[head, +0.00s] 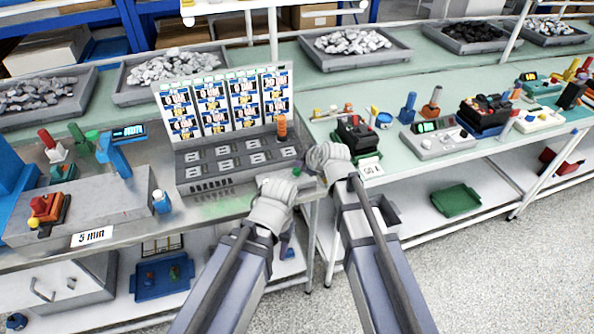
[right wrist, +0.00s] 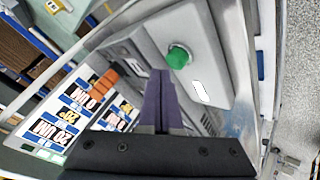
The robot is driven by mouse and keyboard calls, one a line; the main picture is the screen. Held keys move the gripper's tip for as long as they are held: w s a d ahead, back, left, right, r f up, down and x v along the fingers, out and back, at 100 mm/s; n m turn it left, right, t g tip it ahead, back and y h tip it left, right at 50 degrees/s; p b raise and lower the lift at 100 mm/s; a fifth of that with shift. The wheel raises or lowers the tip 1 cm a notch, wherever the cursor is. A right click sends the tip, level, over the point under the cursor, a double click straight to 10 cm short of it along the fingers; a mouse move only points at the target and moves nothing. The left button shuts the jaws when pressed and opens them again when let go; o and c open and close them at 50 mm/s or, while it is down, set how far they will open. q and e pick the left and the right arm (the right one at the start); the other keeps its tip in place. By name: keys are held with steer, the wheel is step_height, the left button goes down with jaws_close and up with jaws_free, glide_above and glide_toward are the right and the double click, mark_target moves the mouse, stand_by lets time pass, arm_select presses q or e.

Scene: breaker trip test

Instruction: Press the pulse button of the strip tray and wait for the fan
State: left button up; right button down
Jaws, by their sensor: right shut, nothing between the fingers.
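The strip tray (head: 205,188) is a grey tray with dark slots and an upright label board behind it, left of the middle in the head view. In the right wrist view a round green button (right wrist: 179,56) stands on a light grey box (right wrist: 205,75) beside the slots. My right gripper (right wrist: 161,80) is shut and empty, its purple fingertips close to the button but visibly beside it; contact cannot be judged. In the head view my right wrist hangs over the tray's right end. My left gripper (head: 286,242) is low at the bench's front edge, mostly hidden by its arm. I cannot identify a fan.
An orange ribbed cylinder (head: 282,127) stands at the tray's back right. A dark device (head: 354,138) is just right of my right wrist. A grey block (head: 95,208) with a "5 min" card lies left. Bins of grey pieces (head: 355,46) line the back.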

steer(key=shift+f+b, duration=0.3)
steer(key=shift+f, duration=0.1)
steer(key=shift+f+b, duration=0.5)
steer(key=shift+b, duration=0.05)
stand_by(0.5)
steer(key=shift+r, duration=0.15)
stand_by(0.3)
steer(key=shift+r+p, duration=0.8)
steer(key=shift+p, duration=0.15)
step_height(320, 180, up, 5)
steer(key=p, duration=0.5)
steer(key=shift+r, duration=0.1)
